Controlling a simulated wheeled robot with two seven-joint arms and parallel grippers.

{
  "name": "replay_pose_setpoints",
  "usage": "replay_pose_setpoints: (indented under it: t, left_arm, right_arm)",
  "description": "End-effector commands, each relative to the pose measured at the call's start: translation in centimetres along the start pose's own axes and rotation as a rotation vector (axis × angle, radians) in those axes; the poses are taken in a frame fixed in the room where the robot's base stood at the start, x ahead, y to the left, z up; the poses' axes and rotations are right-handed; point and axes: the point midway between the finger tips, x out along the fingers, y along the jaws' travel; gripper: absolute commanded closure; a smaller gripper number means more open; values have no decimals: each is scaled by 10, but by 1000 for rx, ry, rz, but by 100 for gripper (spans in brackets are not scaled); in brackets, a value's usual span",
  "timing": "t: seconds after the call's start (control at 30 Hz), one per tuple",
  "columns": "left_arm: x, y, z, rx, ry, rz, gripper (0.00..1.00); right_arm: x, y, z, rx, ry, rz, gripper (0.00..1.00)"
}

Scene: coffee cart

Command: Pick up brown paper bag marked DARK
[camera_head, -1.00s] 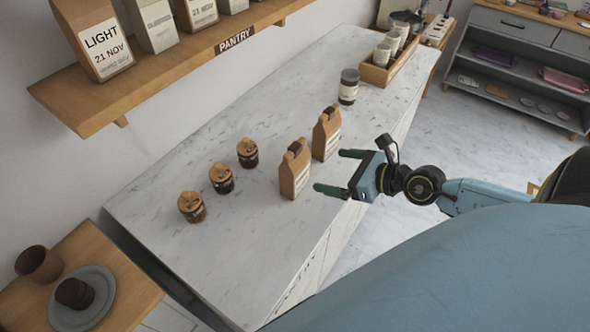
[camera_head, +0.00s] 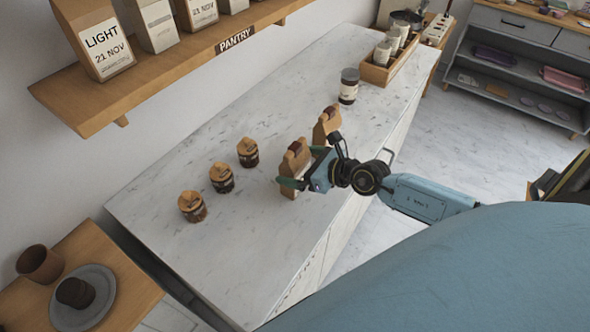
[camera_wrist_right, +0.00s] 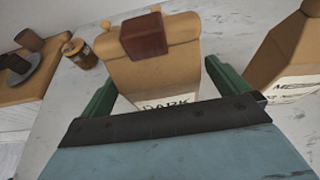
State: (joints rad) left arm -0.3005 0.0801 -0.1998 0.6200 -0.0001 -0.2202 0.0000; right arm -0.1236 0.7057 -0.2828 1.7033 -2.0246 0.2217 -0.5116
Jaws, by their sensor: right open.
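The brown paper bag marked DARK (camera_wrist_right: 155,68) stands upright on the marble counter, with a dark brown clip on its folded top. It also shows in the head view (camera_head: 294,160), partly hidden by my gripper. My right gripper (camera_head: 300,168) is open, with its green fingers on either side of the bag. In the right wrist view the fingers (camera_wrist_right: 160,88) flank the bag's lower part, with a gap visible on the right side. I cannot tell whether the left finger touches the bag. My left gripper is not in view.
A second brown bag, its label starting "ME" (camera_wrist_right: 285,65), stands close by on the right, also in the head view (camera_head: 324,124). Several wooden-lidded jars (camera_head: 221,178) stand to the left. A jar (camera_head: 348,88) and a crate of cups (camera_head: 378,75) stand farther back. The pantry shelf (camera_head: 160,70) overhangs the wall side.

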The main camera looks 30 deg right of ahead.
Motion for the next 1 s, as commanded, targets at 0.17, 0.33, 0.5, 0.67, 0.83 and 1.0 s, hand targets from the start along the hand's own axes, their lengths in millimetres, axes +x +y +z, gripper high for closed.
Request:
replay_pose_setpoints:
  t: [0.17, 0.33, 0.5, 0.67, 0.83, 1.0]
  left_arm:
    - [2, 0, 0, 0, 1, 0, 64]
    - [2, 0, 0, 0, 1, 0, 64]
    - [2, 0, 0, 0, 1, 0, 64]
    - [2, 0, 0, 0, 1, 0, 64]
    - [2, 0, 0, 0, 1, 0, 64]
    - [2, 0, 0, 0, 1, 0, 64]
  right_arm:
    - [14, 0, 0, 0, 1, 0, 0]
    - [15, 0, 0, 0, 1, 0, 0]
    - [14, 0, 0, 0, 1, 0, 13]
    - [14, 0, 0, 0, 1, 0, 34]
    - [14, 0, 1, -1, -2, -1, 54]
    - [14, 0, 1, -1, -2, -1, 54]
